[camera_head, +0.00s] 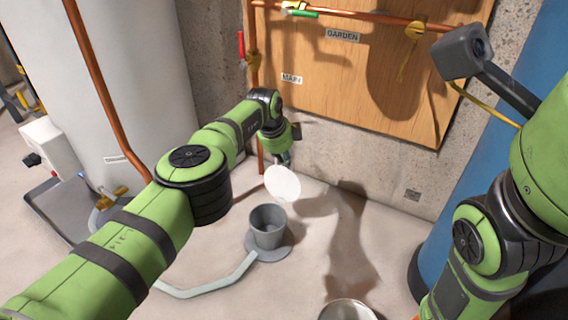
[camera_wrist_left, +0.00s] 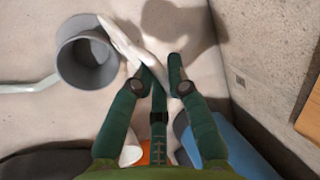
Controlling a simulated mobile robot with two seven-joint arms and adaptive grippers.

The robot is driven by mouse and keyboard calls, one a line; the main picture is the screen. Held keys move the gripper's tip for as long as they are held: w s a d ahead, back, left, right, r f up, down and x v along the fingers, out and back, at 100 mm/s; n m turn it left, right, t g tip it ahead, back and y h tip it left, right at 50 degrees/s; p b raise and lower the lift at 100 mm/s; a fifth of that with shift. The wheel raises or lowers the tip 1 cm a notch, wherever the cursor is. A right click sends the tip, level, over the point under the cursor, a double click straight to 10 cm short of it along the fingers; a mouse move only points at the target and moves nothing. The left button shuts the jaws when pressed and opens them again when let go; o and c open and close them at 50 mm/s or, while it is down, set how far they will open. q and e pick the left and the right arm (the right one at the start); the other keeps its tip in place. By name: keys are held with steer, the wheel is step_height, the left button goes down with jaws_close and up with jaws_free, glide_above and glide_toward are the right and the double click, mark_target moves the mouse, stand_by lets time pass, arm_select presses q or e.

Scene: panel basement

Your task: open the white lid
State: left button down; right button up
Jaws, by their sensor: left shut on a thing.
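The white lid (camera_head: 283,184) is a round disc, tilted up on edge just above and behind the grey cup-shaped pipe (camera_head: 268,232). The pipe stands open at the top, on a flat round base on the floor. My left gripper (camera_head: 285,158) is shut on the lid's upper edge. In the left wrist view the lid (camera_wrist_left: 122,42) shows nearly edge-on beside the pipe's rim (camera_wrist_left: 65,62), reaching to between the fingertips of my left gripper (camera_wrist_left: 162,75). I cannot tell whether the lid is joined to the pipe. My right arm is at the right; its gripper does not show.
A wooden board (camera_head: 345,75) with copper pipes and valves hangs on the concrete wall behind. A white tank (camera_head: 110,90) stands left, a blue tank (camera_head: 440,230) right. A pale hose (camera_head: 205,290) runs to the pipe's base. A metal bowl (camera_head: 347,311) is at the front.

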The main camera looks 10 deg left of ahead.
arm_select(q)
steer(key=shift+d+r, duration=0.3)
steer(key=c, duration=1.2)
jaws_free()
steer(key=shift+a+f, duration=0.1)
steer(key=shift+a, duration=0.15)
step_height(320, 180, up, 10)
steer(key=shift+s, duration=0.1)
